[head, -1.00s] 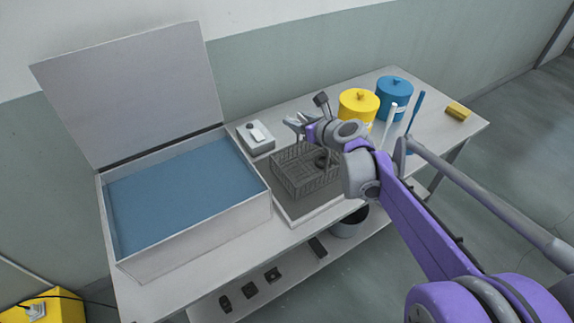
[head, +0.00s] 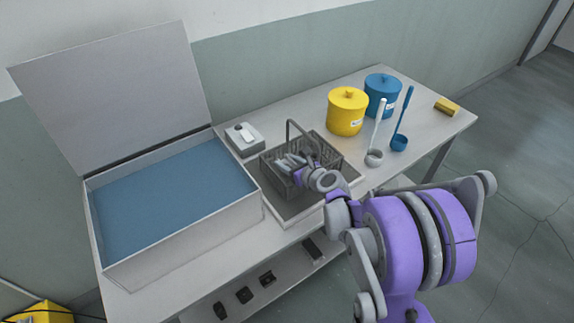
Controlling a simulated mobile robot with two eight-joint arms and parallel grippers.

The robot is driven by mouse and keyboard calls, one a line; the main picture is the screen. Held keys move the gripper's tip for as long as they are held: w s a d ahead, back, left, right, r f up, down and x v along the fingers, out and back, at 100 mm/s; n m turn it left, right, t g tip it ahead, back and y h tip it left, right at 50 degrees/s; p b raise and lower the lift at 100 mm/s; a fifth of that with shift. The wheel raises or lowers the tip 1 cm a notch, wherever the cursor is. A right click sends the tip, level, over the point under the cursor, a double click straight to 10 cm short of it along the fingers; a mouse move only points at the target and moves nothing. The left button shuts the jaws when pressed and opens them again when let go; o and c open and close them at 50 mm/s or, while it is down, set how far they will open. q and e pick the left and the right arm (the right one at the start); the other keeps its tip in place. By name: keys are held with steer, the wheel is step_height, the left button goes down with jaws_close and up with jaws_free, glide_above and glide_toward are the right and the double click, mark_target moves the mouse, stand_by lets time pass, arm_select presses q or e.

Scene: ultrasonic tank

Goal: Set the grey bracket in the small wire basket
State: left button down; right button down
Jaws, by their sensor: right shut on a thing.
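The small wire basket (head: 330,150) stands on a grey tray on the table, with its handle raised in an arch. My right gripper (head: 286,162) reaches in from the right, with its pale fingers at the basket's left part, below the handle. It is shut on a small grey piece, taken to be the grey bracket, which the fingers and basket wires largely hide. I cannot tell whether the piece touches the basket floor. My left gripper is not in view.
The open tank (head: 175,200) with blue liquid is left of the tray (head: 291,212). A small grey box (head: 243,140) stands behind. Small dark parts (head: 244,294) lie on the lower shelf.

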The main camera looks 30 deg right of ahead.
steer(key=shift+f, duration=0.5)
steer(key=shift+f+b, duration=0.55)
steer(key=shift+b, duration=0.1)
steer(key=shift+c, duration=1.5)
jaws_free()
